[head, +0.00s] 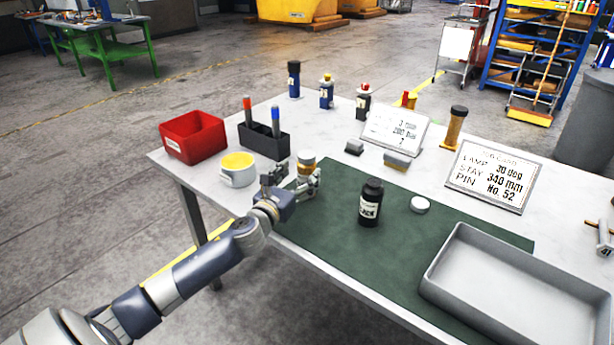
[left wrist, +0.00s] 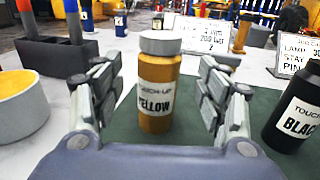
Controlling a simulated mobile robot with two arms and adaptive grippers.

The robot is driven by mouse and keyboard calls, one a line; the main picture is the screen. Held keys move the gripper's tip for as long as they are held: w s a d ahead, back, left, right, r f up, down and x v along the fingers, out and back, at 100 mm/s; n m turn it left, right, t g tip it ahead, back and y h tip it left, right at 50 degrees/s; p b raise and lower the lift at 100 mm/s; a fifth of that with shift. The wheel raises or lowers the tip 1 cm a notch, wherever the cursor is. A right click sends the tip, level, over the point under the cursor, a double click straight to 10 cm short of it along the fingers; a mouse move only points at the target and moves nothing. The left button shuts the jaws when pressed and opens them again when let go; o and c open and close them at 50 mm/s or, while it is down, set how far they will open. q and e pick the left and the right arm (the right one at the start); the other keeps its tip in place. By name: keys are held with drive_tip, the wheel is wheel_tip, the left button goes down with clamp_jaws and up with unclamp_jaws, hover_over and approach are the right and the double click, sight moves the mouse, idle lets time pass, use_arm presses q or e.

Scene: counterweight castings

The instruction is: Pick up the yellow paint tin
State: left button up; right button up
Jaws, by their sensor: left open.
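The yellow paint tin (left wrist: 156,88), an ochre bottle with a grey lid and a label reading "TOUCH-UP YELLOW", stands upright between the fingers of my left gripper (left wrist: 158,95) in the left wrist view. The gripper is open, with a gap between each finger and the tin. In the head view the tin (head: 306,164) shows just beyond my left gripper (head: 291,181), partly hidden by it, at the left edge of the green mat (head: 330,228). My right gripper is in neither view.
A yellow-filled cup (head: 238,176), a black marker holder (head: 264,141) and a red bin (head: 193,137) are to the left. A grey tray (head: 440,277) lies at the right front.

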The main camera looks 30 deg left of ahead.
sight(302, 169)
use_arm(q)
drive_tip(key=shift+w+a+r, duration=0.15)
drive_tip(key=shift+w, duration=0.45)
drive_tip(key=w, duration=0.3)
drive_tip(key=shift+w+a+r+p, duration=0.15)
drive_tip(key=shift+a+p, duration=0.1)
drive_tip(key=shift+p, duration=0.15)
drive_tip(key=shift+w, duration=0.5)
drive_tip(key=shift+c, duration=0.8)
drive_tip(key=c, duration=1.2)
drive_tip(key=shift+c, duration=1)
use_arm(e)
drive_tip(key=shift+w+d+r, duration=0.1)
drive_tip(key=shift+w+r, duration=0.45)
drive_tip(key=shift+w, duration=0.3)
use_arm(q)
drive_tip(key=shift+r, duration=0.1)
